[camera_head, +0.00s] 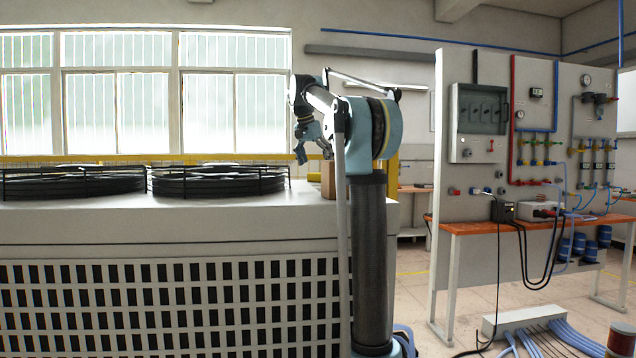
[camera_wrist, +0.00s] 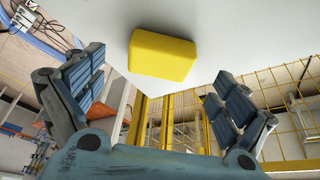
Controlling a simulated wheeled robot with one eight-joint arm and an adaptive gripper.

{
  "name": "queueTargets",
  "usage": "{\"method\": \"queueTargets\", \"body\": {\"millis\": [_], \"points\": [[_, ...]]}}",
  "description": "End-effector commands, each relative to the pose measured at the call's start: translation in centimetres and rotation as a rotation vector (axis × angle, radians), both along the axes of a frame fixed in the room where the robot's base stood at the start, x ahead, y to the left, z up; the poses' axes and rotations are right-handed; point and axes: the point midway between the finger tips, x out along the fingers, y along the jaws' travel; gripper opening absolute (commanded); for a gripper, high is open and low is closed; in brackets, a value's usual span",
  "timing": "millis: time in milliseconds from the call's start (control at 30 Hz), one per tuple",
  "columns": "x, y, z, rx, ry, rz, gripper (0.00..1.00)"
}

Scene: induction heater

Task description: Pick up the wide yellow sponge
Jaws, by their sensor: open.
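The wide yellow sponge (camera_wrist: 162,54) lies on a white surface in the wrist view, near its edge, in the upper middle of the picture. My gripper (camera_wrist: 160,66) is open, with one blue-grey finger on each side of the picture and the sponge showing between them. Nothing is held, and the sponge appears apart from both fingers. In the head view my gripper (camera_head: 314,154) hangs above the right end of the white cabinet top (camera_head: 230,203).
Two black coil fans (camera_head: 75,183) (camera_head: 218,180) with wire guards sit on the cabinet top, left of my gripper. A brown block (camera_head: 328,180) stands at its right end, partly hidden by my arm. An orange bench (camera_head: 500,226) with a panel stands to the right.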

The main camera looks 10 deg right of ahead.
Motion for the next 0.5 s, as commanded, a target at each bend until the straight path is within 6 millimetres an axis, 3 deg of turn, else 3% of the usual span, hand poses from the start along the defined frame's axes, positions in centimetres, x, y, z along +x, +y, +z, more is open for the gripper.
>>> {"method": "queueTargets", "body": {"millis": [500], "points": [[1.4,-1.2,-4.8,0.001,-0.001,-0.002,0.94]]}}
